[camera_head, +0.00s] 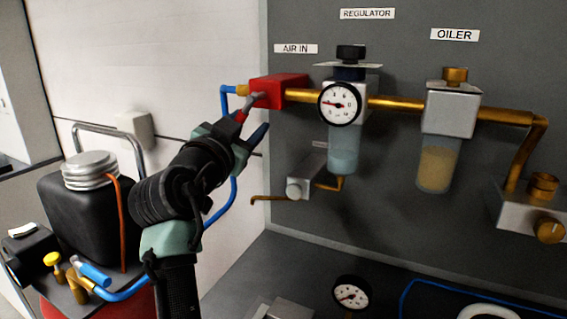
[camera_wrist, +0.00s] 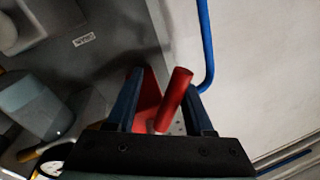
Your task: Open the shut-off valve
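The shut-off valve (camera_head: 280,90) is a red block on the pipe under the AIR IN label. Its lever, with a grey shank and a red grip (camera_head: 241,116), slants down and left toward my gripper (camera_head: 250,127). In the wrist view the red grip (camera_wrist: 176,93) stands between the two dark blue fingers of my gripper (camera_wrist: 164,80), closer to the right one. A gap shows on the left, so the fingers are open. Whether the right finger touches the grip, I cannot tell. Part of the valve body (camera_wrist: 148,92) shows behind the grip.
A blue hose (camera_head: 224,105) runs down left of the valve; it also shows in the wrist view (camera_wrist: 207,45). The regulator with its gauge (camera_head: 340,103) and the oiler (camera_head: 450,108) are to the right. A black container (camera_head: 88,215) stands at lower left.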

